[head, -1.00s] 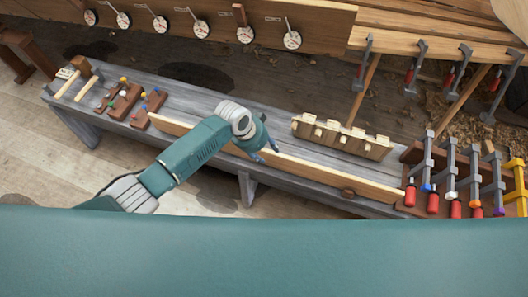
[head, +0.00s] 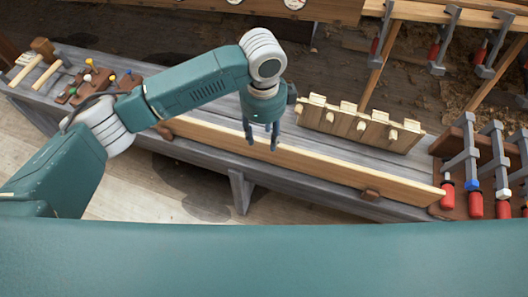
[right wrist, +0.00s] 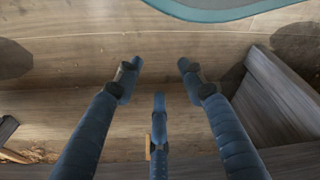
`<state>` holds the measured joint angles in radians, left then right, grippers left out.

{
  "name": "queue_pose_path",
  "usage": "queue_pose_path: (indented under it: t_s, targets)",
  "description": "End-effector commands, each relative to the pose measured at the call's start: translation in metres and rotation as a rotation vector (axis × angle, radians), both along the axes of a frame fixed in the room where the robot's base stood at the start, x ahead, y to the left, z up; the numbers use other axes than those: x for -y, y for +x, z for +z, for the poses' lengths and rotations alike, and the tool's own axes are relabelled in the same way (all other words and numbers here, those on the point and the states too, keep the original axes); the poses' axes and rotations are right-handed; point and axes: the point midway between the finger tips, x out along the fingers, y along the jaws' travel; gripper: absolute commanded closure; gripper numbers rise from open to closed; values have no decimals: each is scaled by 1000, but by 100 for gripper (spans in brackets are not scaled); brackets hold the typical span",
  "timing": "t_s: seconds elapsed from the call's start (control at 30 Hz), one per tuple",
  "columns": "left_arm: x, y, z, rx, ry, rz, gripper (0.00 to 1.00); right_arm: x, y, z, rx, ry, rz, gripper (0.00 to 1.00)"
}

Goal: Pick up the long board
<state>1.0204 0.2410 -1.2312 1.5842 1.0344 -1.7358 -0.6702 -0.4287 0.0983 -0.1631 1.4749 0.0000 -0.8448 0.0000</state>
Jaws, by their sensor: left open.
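The long board (head: 320,164) is a pale wooden plank standing on its edge along the front of the grey bench (head: 225,112). My left gripper (head: 261,147) points down at the board's upper edge near its middle. Its fingers are apart, and I cannot tell whether they touch the board. My right gripper (right wrist: 160,72) shows only in the right wrist view, with its fingers spread and nothing between them, above wooden flooring.
A wooden peg rack (head: 360,125) stands behind the board. Several red-handled clamps (head: 475,204) stand at the right end. Mallets (head: 45,62) and small tools lie at the left end. Small brown blocks, one of them (head: 370,195) at the right, sit against the board.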

Motion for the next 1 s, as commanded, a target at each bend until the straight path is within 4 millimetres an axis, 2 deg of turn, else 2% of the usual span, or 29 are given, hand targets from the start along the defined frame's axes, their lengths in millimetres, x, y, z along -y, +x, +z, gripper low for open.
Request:
queue_pose_path:
  t_s: [0.07, 0.33, 0.57, 0.8, 1.0]
  targets:
    - [-2, -1, -5, -1, 10, -12, 57, 0, 2, 0, 2, -1, 0, 60]
    - [-2, -2, -44, -3, 11, -13, 57, -2, 17, 24, 17, 2, -3, 60]
    - [-2, -2, -61, -2, 10, -13, 57, -3, 23, 36, 24, 3, -5, 60]
    - [-2, -2, -98, -2, 11, -12, 57, -4, 33, 62, 40, 4, -7, 60]
    - [-2, -2, -109, 0, 9, -13, 57, -4, 36, 73, 44, 4, -8, 60]
